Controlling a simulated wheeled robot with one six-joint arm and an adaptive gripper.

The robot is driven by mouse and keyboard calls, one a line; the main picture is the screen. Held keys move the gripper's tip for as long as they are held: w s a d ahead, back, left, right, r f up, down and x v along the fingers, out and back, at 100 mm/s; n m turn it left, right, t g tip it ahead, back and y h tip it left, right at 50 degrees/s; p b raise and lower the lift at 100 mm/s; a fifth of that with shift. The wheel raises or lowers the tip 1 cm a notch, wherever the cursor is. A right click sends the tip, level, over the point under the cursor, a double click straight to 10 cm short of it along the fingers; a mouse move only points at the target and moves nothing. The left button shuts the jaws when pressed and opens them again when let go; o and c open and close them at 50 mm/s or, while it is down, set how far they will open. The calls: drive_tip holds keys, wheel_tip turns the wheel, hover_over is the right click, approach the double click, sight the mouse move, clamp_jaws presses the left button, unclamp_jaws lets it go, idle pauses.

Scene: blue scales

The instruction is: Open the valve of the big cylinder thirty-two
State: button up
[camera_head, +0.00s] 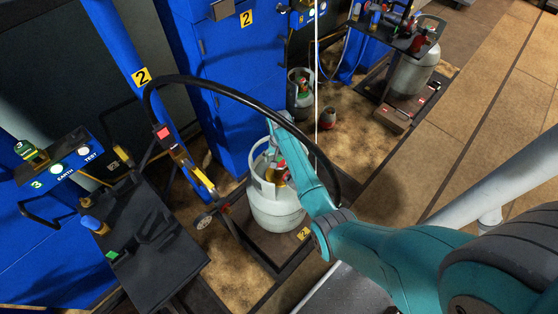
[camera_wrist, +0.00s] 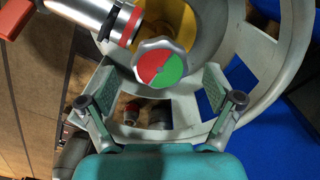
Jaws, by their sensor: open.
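The big pale grey cylinder (camera_head: 275,215) stands upright on a dark scale platform in the head view, partly behind my teal arm. In the wrist view its collar (camera_wrist: 268,75) curves around the valve. The valve knob (camera_wrist: 162,64) has a red and a green half and faces the camera. My gripper (camera_wrist: 158,86) is open, with one finger on each side of the knob and gaps between them. It does not appear to touch the knob. In the head view my arm hides most of the valve and the fingers.
A silver fitting (camera_wrist: 110,18) with a red handle (camera_wrist: 14,18) joins the valve at upper left. A black hose (camera_head: 235,92) arches over the cylinder. A blue cabinet (camera_head: 225,70) stands close behind. Another cylinder (camera_head: 410,72) stands at upper right. Open floor (camera_head: 490,90) lies at right.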

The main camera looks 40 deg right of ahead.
drive_tip(key=shift+f, duration=0.5)
drive_tip(key=c, duration=1.1)
drive_tip(key=shift+c, duration=0.2)
